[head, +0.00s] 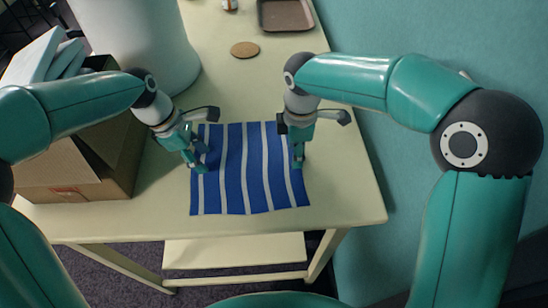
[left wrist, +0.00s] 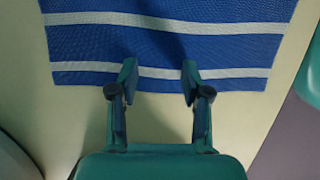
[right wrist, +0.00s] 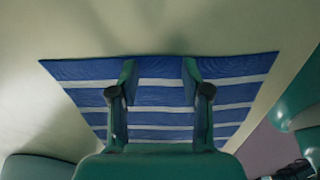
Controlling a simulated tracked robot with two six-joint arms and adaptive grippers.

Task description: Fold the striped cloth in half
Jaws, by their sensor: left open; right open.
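The striped cloth (head: 248,185), blue with pale stripes, lies spread on the table, with slight ripples. My left gripper (head: 202,168) is open at the cloth's left edge; in the left wrist view its fingertips (left wrist: 160,70) overlap the edge band and nearest pale stripe. My right gripper (head: 298,163) is open at the cloth's right edge; in the right wrist view its fingertips (right wrist: 160,70) lie over the cloth (right wrist: 160,95) near one edge. Neither gripper visibly holds fabric. I cannot tell whether the fingertips touch the cloth.
The cream table (head: 345,205) has bare room to the right of the cloth and in front of it. A cardboard box (head: 75,180) with items in it stands at left. A large white cylinder (head: 150,35), a round cork coaster (head: 244,50) and a brown tray (head: 286,27) are behind.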

